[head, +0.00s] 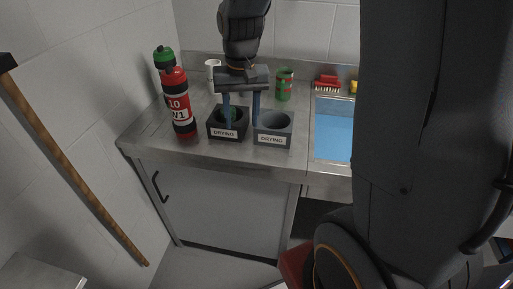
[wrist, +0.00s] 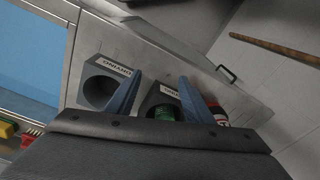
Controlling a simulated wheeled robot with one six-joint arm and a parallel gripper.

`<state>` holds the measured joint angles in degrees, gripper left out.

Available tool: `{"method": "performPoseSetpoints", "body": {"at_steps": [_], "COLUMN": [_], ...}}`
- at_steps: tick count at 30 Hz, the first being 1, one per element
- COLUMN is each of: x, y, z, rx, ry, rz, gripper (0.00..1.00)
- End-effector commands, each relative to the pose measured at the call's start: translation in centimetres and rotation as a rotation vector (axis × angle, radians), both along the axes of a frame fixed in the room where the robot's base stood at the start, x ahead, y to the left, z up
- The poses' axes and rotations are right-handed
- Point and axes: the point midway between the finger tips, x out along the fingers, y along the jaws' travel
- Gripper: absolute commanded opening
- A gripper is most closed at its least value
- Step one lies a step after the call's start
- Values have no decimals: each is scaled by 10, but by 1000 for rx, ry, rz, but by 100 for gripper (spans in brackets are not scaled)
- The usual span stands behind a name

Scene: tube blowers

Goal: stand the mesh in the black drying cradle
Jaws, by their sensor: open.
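The black drying cradle (head: 213,131) stands on the steel counter, with a white DRYING label on its front. It also shows in the wrist view (wrist: 151,97). A green round piece (head: 231,112), which looks like the mesh, sits inside its opening. The green also shows between my fingers in the wrist view (wrist: 164,112). My gripper (head: 241,122) points down over the cradle, open, with one finger in front of the opening and the other near the gap beside the grey cradle. The fingers hide part of the green piece, and I see no clear contact with it.
A grey DRYING cradle (head: 286,134) stands close on the right, empty. A blue sink (head: 333,128) and red brush (head: 327,82) are right.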

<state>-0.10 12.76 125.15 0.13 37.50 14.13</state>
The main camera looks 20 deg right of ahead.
Motion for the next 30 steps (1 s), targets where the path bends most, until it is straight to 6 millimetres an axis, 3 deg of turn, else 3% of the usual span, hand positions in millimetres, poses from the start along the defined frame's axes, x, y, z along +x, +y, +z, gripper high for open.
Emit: {"method": "performPoseSetpoints", "body": {"at_steps": [1,4,7,10,30], "x": [-26,-68,-99,-117,-123], "y": [0,0,0,0,0], "z": [-5,-15,-23,-28,-39], "rx": [-4,-12,-19,-24,-25], "ry": [-10,-30,-44,-52,-45], "rz": [44,130,193,230,245], "gripper": [47,47,47,47,47]}}
